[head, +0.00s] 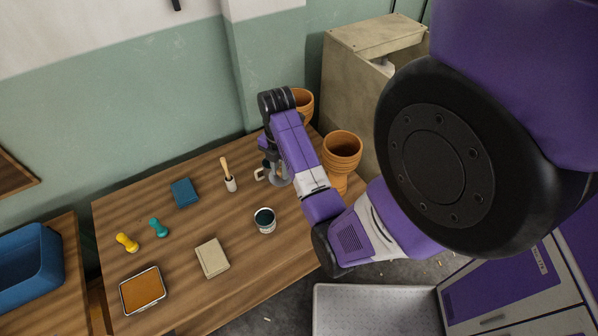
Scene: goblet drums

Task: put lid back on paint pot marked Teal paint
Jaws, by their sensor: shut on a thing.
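An open paint pot (264,226) with dark teal paint inside stands upright on the wooden table, near its front right part. Its marking is too small to read. My gripper (273,172) points down over the table behind the pot, apart from it. It is shut on a grey, roundish thing (281,181) that looks like the lid, partly hidden by my wrist and fingers. A pale loop like a mug handle (259,174) shows just left of my gripper; the rest of that object is hidden.
Two terracotta goblet drums (342,150) (303,101) stand at the table's right end. A brush in a pale holder (230,183), a blue book (184,193), a beige book (212,258), teal (159,228) and yellow (126,243) knobbed objects and an orange-filled tray (143,291) lie left of the pot.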

